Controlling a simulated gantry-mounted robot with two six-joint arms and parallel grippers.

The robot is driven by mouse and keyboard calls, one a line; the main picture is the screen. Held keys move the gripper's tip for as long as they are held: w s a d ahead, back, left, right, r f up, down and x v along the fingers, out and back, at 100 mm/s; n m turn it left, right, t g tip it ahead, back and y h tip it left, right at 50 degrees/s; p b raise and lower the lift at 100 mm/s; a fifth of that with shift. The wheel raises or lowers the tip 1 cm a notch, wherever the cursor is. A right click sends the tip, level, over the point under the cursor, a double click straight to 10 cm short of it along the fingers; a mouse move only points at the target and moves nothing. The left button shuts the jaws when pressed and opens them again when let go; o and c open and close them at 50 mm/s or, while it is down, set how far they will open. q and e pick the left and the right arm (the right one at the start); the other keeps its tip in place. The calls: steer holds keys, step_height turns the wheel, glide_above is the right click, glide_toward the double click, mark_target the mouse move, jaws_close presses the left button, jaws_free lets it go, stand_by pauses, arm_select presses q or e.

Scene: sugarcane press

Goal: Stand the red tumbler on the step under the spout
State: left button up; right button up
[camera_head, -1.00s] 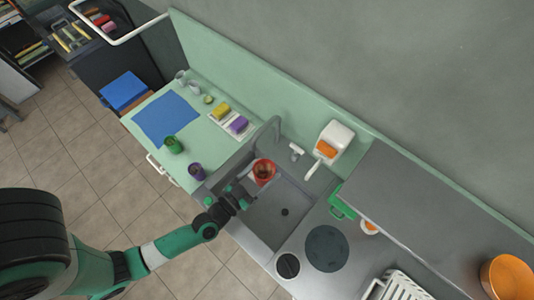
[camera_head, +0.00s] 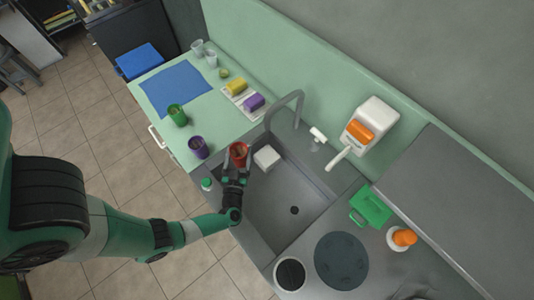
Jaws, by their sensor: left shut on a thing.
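The red tumbler (camera_head: 238,152) is held by my left gripper (camera_head: 236,172) above the left side of the grey sink. Its open top faces up and something brownish shows inside. A small white block (camera_head: 267,157), which may be the step, sits in the sink just right of the tumbler. The curved grey faucet spout (camera_head: 290,98) rises behind the block. The tumbler is beside the block, not over it. My left gripper's fingers are shut on the tumbler's near side. My right gripper is not in view.
Purple (camera_head: 198,147) and green (camera_head: 177,115) tumblers stand on the counter left of the sink, near a blue mat (camera_head: 180,90). A white dispenser with an orange part (camera_head: 370,125) is behind the sink.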

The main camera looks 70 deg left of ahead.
arm_select(q)
steer(key=w+a+f+b, duration=0.1)
steer(key=w+f+b, duration=0.3)
steer(key=w+a+f+b, duration=0.2)
steer(key=w+f+b, duration=0.2)
steer(key=b, duration=0.1)
steer(key=w+a+f+b, duration=0.1)
steer(key=w+f+b, duration=0.3)
steer(key=w+b, duration=0.1)
steer(key=shift+a+f, duration=0.15)
steer(key=shift+f, duration=0.15)
steer(key=shift+f+b, duration=0.25)
steer(key=shift+b, duration=0.15)
steer(key=shift+s+r, duration=0.1)
steer(key=shift+r, duration=0.1)
steer(key=shift+f, duration=0.25)
steer(key=o, duration=1.2)
